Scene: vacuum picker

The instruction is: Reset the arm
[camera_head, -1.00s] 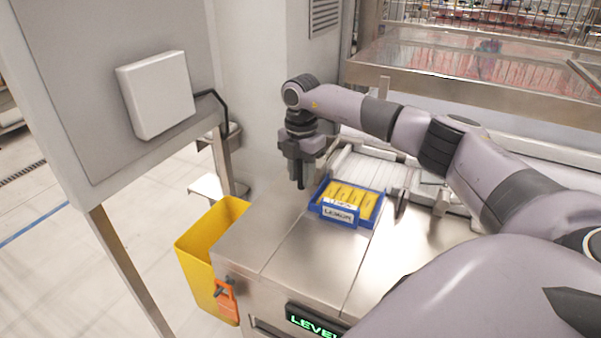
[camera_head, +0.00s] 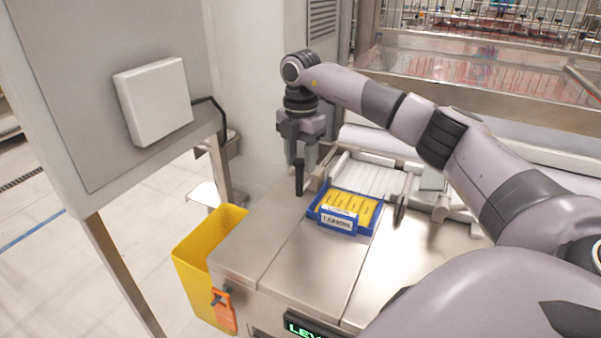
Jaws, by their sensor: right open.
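My right arm comes in from the right and reaches across the steel table. Its gripper (camera_head: 300,162) points down over the table's far left part, close to the left of the blue tray and apart from it. The fingers are open, with nothing seen between them. The blue tray (camera_head: 349,229) stands on the table and holds several yellow packs (camera_head: 350,206). A white label is on its front. My left gripper is not in view.
A yellow bin (camera_head: 196,262) hangs at the table's left end. A conveyor (camera_head: 370,176) lies behind the tray. A grey panel with a white box (camera_head: 155,100) stands at left. The steel tabletop (camera_head: 310,262) in front of the tray is clear.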

